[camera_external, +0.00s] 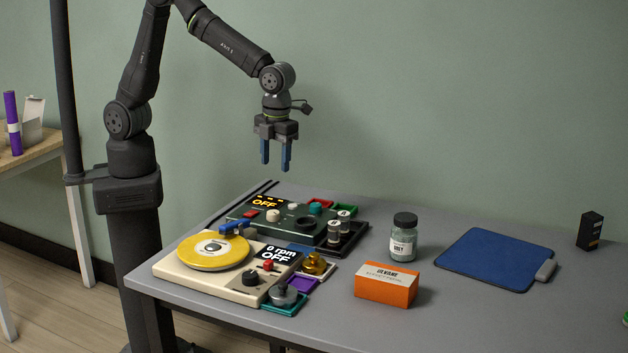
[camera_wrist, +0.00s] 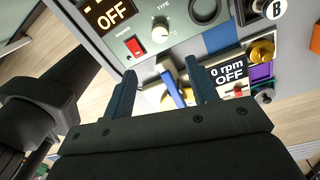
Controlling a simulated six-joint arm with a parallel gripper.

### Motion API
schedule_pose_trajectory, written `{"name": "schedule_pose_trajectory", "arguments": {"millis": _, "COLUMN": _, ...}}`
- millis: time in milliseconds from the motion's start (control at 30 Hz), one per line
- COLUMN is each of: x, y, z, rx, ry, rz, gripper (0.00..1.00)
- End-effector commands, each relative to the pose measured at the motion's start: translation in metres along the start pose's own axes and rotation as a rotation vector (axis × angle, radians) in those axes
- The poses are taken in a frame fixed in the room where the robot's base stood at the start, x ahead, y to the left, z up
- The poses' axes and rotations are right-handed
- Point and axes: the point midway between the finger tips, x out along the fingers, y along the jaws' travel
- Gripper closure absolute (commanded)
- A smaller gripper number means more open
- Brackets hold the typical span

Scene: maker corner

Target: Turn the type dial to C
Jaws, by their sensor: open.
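The type dial is a small cream knob (camera_wrist: 160,33) under the label TYPE on the green device (camera_wrist: 150,62). It also shows in the external view as a cream knob (camera_external: 273,215), right of a red rocker switch (camera_external: 250,213). The letters around the dial are too small to read. The device's display (camera_wrist: 107,12) reads OFF. My gripper (camera_external: 275,168) is open and empty, high above the green device, with blue fingers pointing down. In the wrist view my gripper (camera_wrist: 158,76) shows its fingers apart, with the dial beyond the fingertips and not between them.
A cream turntable unit with a yellow disc (camera_external: 213,251) stands in front of the green device. Weights (camera_external: 333,232), a jar (camera_external: 403,238), an orange box (camera_external: 386,284) and a blue mat (camera_external: 495,258) lie to the right. The air around my gripper is clear.

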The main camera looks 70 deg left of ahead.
Motion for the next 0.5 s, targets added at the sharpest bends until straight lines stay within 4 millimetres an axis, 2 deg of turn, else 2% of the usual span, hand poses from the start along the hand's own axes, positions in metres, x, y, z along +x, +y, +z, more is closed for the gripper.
{"name": "schedule_pose_trajectory", "arguments": {"millis": 33, "x": -0.010, "y": 0.000, "z": 0.000, "rx": 0.000, "ry": -0.001, "rz": -0.003, "gripper": 0.47}}
{"name": "schedule_pose_trajectory", "arguments": {"millis": 200, "x": -0.029, "y": 0.000, "z": 0.000, "rx": 0.000, "ry": 0.000, "rz": -0.002, "gripper": 0.47}}
{"name": "schedule_pose_trajectory", "arguments": {"millis": 500, "x": -0.034, "y": 0.000, "z": 0.000, "rx": 0.000, "ry": 0.000, "rz": 0.001, "gripper": 0.47}}
